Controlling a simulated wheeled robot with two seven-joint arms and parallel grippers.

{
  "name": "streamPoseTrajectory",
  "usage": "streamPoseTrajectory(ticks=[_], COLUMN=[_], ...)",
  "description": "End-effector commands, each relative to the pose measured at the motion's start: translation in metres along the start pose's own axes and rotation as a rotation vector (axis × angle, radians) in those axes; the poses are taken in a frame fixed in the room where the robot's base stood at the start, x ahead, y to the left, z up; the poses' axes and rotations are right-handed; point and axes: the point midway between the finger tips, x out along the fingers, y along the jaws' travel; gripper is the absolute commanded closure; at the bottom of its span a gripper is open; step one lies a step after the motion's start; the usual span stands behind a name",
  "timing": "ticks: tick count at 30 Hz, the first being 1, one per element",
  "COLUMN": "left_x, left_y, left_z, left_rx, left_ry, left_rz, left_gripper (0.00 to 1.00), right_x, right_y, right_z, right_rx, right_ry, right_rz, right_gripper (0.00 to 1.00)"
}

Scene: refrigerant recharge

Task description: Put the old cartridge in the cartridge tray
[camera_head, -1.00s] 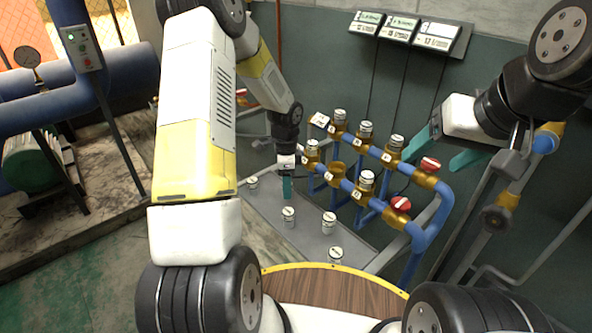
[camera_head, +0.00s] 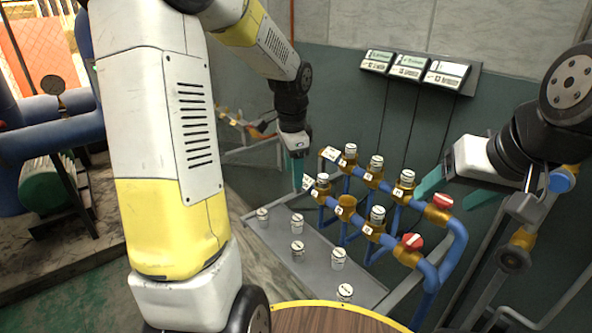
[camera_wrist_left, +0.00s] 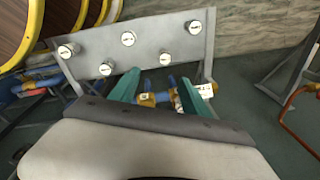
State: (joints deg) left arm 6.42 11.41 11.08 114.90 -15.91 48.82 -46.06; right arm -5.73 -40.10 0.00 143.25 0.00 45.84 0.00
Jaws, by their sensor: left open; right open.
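The cartridge tray (camera_head: 318,268) is a grey flat panel beside the blue-pipe manifold. Several white-topped cartridges stand on it in two rows. One cartridge (camera_head: 297,223) stands upright in the row nearer the manifold, just below my left gripper (camera_head: 298,178); it also shows between the fingers in the left wrist view (camera_wrist_left: 166,59). I take it for the old cartridge, though its look does not set it apart. My left gripper is open, empty and raised clear above the tray. My right gripper (camera_head: 455,190) is open and empty, right of the manifold.
The manifold (camera_head: 385,190) carries brass sockets, several with white cartridges, and red valve handles (camera_head: 413,241). One front-row brass socket (camera_head: 346,205) has no cartridge on top. Display boxes (camera_head: 413,67) hang on the wall behind. A round wooden table (camera_head: 320,318) is nearest me.

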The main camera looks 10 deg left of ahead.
Motion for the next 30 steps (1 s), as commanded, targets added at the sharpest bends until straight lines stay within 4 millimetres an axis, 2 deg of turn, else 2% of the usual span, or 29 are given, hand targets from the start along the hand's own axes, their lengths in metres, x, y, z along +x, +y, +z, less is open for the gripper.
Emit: streamPoseTrajectory(ticks=[1,6,12,15,19,23,30], left_x=[-0.026,-0.083,-0.123,-0.131,-0.136,-0.137,-0.137], left_y=[0.013,0.059,0.118,0.141,0.161,0.169,0.169], left_z=[0.006,0.029,0.054,0.064,0.071,0.074,0.074], left_rx=[-0.08,-0.373,-0.699,-0.828,-0.936,-0.979,-0.984], left_ry=[0.026,0.134,0.309,0.387,0.457,0.484,0.486], left_rz=[-0.036,-0.101,-0.115,-0.096,-0.069,-0.055,-0.053], left_gripper=[0.45,0.45,0.45,0.45,0.45,0.45,0.45], right_x=[0.0,0.0,0.0,0.0,0.0,0.0,0.0], right_y=[0.0,0.0,0.0,0.0,0.0,0.0,0.0], right_z=[0.0,0.0,0.0,0.0,0.0,0.0,0.0], right_rx=[0.0,0.0,0.0,0.0,0.0,0.0,0.0], right_ry=[0.0,0.0,0.0,0.0,0.0,0.0,0.0], right_rz=[0.0,0.0,0.0,0.0,0.0,0.0,0.0], right_gripper=[0.32,0.32,0.32,0.32,0.32,0.32,0.32])
